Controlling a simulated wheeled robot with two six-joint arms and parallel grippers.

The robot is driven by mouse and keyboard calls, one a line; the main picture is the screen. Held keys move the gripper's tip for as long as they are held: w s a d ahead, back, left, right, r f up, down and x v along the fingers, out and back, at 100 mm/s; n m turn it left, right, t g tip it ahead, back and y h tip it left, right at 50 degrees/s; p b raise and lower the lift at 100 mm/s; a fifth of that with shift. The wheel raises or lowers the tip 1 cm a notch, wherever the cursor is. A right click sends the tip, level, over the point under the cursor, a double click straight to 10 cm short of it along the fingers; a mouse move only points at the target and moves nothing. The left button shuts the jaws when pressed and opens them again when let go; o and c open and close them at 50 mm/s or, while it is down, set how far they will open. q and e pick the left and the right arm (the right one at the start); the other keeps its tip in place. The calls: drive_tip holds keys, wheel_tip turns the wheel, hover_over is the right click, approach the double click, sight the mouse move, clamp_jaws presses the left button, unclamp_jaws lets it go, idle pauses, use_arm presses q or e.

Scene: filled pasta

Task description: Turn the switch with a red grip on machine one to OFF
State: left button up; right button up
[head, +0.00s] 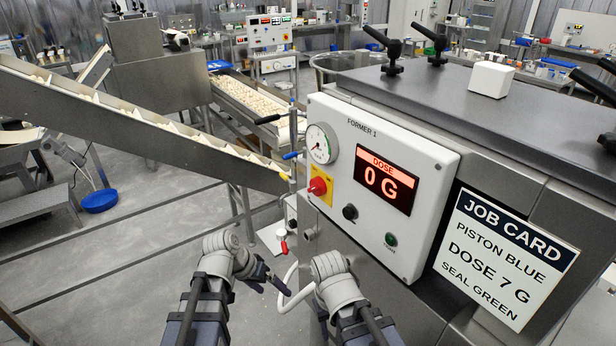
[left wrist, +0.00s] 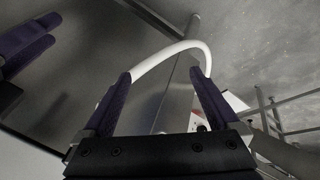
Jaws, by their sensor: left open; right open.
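Machine one's white panel (head: 352,120), labelled FORMER 1, faces me at centre right. Its switch with a red grip (head: 318,186) sits on a yellow plate at the panel's lower left. The switch's marks are too small to read. My left gripper (head: 268,280) is below and left of the switch, apart from it. In the left wrist view its two purple fingers (left wrist: 166,103) are spread, with no object held. My right arm reaches up in front of the machine's base, below the switch. The right gripper's purple fingers (left wrist: 28,42) show at the left wrist view's upper left.
The panel also carries a gauge (head: 320,143), a lit display (head: 384,183) reading DOSE 0 G, and black and green knobs. A job card (head: 505,255) hangs at right. A white curved pipe (left wrist: 170,58) passes behind my left fingers. A sloped conveyor (head: 140,120) stands left.

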use_arm(q)
drive_tip(key=w+d+r+m+t+h, duration=0.1)
drive_tip(key=w+d+r+m+h, duration=0.1)
drive_tip(key=w+d+r+h, duration=0.15)
drive_tip(key=m+t+h, duration=0.4)
drive_tip(key=t+h, duration=0.3)
approach(311, 189)
drive_tip(key=shift+x, duration=4.55)
drive_tip(key=c, duration=1.4)
drive_tip(key=shift+o, duration=0.2)
drive_tip(key=shift+f, duration=0.1)
